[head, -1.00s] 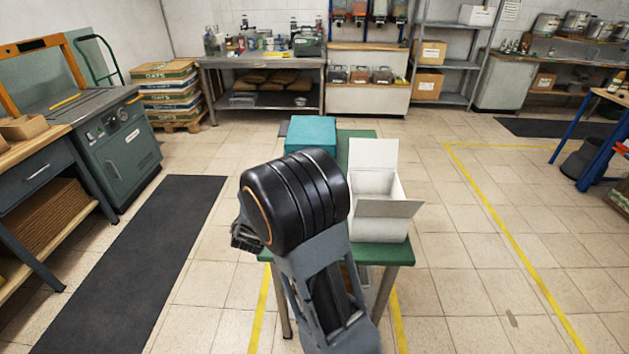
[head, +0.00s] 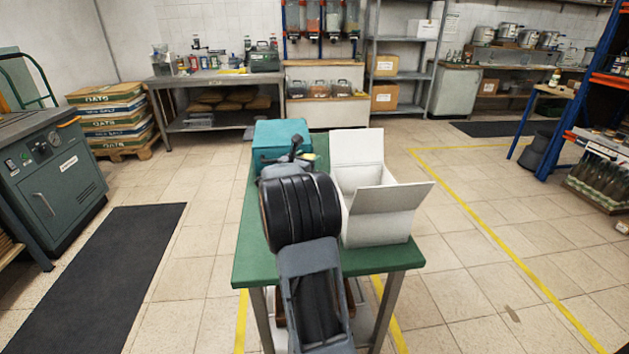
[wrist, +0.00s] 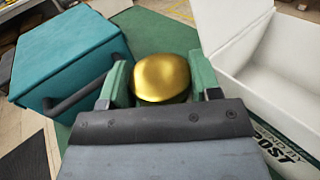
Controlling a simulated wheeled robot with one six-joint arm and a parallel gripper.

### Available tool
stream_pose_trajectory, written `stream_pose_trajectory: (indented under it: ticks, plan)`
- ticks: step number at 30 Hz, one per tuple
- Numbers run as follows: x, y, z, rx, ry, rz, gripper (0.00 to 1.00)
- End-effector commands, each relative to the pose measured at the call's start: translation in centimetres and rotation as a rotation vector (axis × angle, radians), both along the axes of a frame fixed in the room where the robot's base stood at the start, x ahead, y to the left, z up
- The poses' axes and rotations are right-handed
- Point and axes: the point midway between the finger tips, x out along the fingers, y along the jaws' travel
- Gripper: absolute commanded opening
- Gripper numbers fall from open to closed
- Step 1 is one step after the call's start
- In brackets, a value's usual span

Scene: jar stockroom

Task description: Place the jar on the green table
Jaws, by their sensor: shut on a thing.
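The jar shows in the wrist view as a rounded gold lid (wrist: 160,78) between my gripper's two green fingers; its body is mostly hidden below the lid. My gripper (wrist: 163,84) is shut on the jar. In the wrist view the jar is over the green table (wrist: 150,32), between a teal box and a white box; I cannot tell whether it touches the top.
A teal box with a dark handle (head: 280,138) stands at the table's back left. An open white carton (head: 385,222) with raised flaps takes the right side. The table's front left corner is bare. A dark mat (head: 100,270) lies on the floor at left.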

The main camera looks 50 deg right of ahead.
Motion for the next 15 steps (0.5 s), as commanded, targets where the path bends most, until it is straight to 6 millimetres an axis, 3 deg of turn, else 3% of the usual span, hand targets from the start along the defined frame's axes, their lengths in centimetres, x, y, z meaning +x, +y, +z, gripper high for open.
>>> stream_pose_trajectory:
  ticks: [2, 6, 15]
  plan:
    - [0.8, -1.9, -1.1, -0.001, 0.001, -0.001, 0.24]
    - [1.5, -3.5, -3.6, 0.0, 0.002, 0.001, 0.24]
    - [2.1, -5.3, -5.5, -0.003, -0.001, -0.001, 0.24]
